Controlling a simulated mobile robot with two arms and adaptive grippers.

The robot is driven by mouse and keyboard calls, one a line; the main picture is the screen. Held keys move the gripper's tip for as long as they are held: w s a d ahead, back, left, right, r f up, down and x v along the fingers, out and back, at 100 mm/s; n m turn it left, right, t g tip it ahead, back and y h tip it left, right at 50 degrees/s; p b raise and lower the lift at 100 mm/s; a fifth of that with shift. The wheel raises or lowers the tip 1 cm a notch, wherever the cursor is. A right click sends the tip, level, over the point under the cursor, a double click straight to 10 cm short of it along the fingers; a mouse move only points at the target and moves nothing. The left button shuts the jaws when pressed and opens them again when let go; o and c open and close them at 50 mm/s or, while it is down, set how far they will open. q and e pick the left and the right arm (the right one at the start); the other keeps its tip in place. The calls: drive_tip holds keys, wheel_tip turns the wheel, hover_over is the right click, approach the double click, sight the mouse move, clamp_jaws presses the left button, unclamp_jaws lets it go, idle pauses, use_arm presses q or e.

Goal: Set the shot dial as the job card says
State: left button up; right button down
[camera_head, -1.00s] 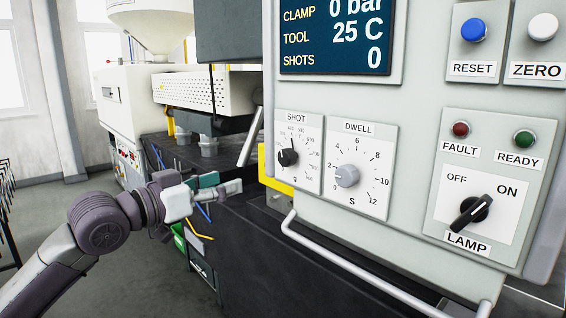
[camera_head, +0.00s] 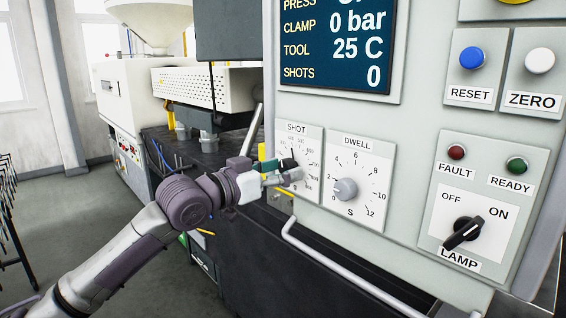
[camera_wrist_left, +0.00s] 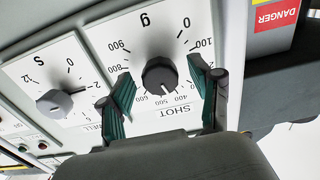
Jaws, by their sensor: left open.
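The shot dial is a round black knob (camera_wrist_left: 160,75) on a white scale plate marked in g. In the left wrist view, the plate appears upside down. Its white pointer mark lies between 400 and 500. The knob (camera_head: 288,164) also shows in the head view, partly hidden by my left gripper (camera_head: 290,173). In the left wrist view, my left gripper (camera_wrist_left: 163,88) is open, with one green-padded finger on each side of the knob and gaps showing. My right gripper is not in view. I see no job card.
The grey dwell knob (camera_head: 345,190) sits close to the right of the shot dial. A screen (camera_head: 335,45) above reads tool 25 C and shots 0. The lamp switch (camera_head: 464,232) is farther right. A handrail (camera_head: 345,265) runs below the panel.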

use_arm(q)
drive_tip(key=shift+w+d, duration=0.2)
drive_tip(key=shift+d, duration=0.1)
drive_tip(key=c, duration=1.1)
drive_tip(key=shift+c, duration=0.2)
